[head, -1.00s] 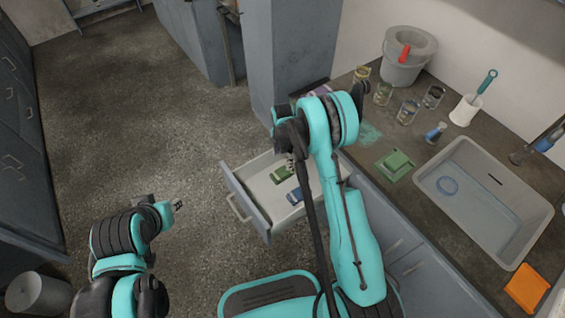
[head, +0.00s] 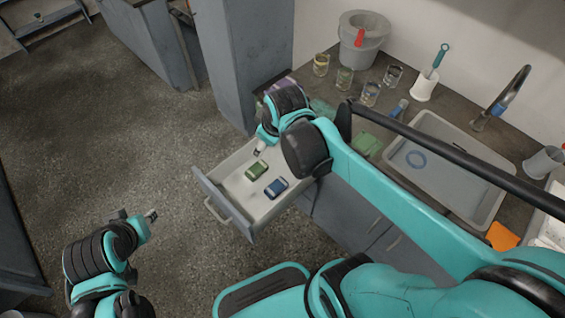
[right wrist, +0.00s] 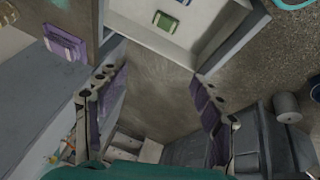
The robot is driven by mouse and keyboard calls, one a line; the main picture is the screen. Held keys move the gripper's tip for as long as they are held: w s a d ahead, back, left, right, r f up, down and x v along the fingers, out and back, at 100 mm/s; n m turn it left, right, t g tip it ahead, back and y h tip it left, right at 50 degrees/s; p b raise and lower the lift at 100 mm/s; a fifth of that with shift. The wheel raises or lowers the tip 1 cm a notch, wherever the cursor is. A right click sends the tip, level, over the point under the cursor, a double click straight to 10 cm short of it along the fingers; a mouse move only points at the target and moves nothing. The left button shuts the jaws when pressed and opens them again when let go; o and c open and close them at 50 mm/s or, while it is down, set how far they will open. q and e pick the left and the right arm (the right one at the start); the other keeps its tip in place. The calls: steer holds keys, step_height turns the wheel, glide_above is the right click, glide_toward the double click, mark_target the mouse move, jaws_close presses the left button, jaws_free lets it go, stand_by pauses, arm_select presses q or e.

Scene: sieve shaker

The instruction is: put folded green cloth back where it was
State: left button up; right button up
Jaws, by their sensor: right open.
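The folded green cloth (head: 367,145) lies on the counter beside the sink, partly hidden behind my right arm. The open drawer (head: 240,205) below the counter holds a small green item (head: 257,170) and a small blue item (head: 276,187). The green item also shows in the right wrist view (right wrist: 165,20). My right gripper (right wrist: 155,85) is open and empty, with bare floor between its fingers. In the head view it is mostly hidden by its arm near the drawer's back. My left gripper (head: 151,215) is off to the left over the floor; its jaws are too small to read.
A folded purple cloth (right wrist: 65,45) lies on the counter near the pillar (head: 235,60). Several glasses (head: 345,78), a grey bucket (head: 362,40), a brush in a white holder (head: 424,88) and the sink (head: 465,185) occupy the counter. An orange cloth (head: 502,236) lies at its right. The floor left of the drawer is clear.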

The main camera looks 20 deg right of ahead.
steer(key=s+m+t, duration=0.2)
steer(key=s+m, duration=0.4)
steer(key=s, duration=0.3)
steer(key=shift+r, duration=0.1)
stand_by(0.9)
